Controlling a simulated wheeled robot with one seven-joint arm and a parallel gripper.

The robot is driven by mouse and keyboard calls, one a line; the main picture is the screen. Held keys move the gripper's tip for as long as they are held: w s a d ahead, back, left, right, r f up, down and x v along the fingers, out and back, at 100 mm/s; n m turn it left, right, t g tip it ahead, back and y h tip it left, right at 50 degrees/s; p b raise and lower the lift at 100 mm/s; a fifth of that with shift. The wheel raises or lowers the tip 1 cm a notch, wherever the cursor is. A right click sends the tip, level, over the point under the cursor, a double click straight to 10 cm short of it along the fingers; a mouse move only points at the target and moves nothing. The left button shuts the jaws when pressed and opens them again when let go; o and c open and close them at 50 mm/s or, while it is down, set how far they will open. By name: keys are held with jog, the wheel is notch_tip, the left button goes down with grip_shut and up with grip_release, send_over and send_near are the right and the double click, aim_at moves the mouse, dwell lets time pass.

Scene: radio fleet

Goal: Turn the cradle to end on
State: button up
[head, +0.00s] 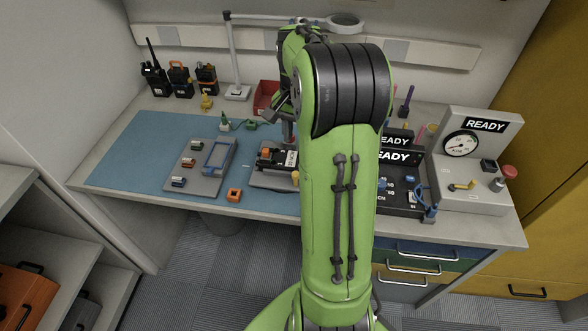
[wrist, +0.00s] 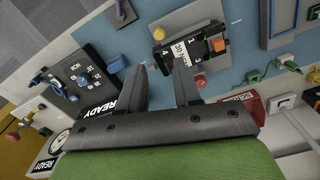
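What I take to be the cradle is a black block (wrist: 190,48) with a "30 MIN" label, an orange piece at one end and a red knob beside it. It sits on a grey plate (wrist: 182,18) in the wrist view. In the head view the block (head: 272,158) is near the mat's right side, partly hidden by my arm. My gripper (wrist: 160,65) is open, with nothing visible between its fingers; the fingertips appear near the block's labelled end. I cannot tell their height above it. In the head view my arm hides most of the gripper.
A grey tray (head: 202,188) with small coloured parts lies left on the blue mat (head: 130,155). An orange block (head: 234,195) is in front. A black "READY" panel (head: 400,195) and a gauge box (head: 470,185) stand right. A red bin (head: 264,95) and lamp (head: 237,92) are behind.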

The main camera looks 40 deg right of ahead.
aim_at(296, 173)
notch_tip(296, 173, down, 15)
jog(key=b, duration=0.4)
jog(key=shift+a, duration=0.1)
jog(key=shift+r, duration=0.15)
grip_shut()
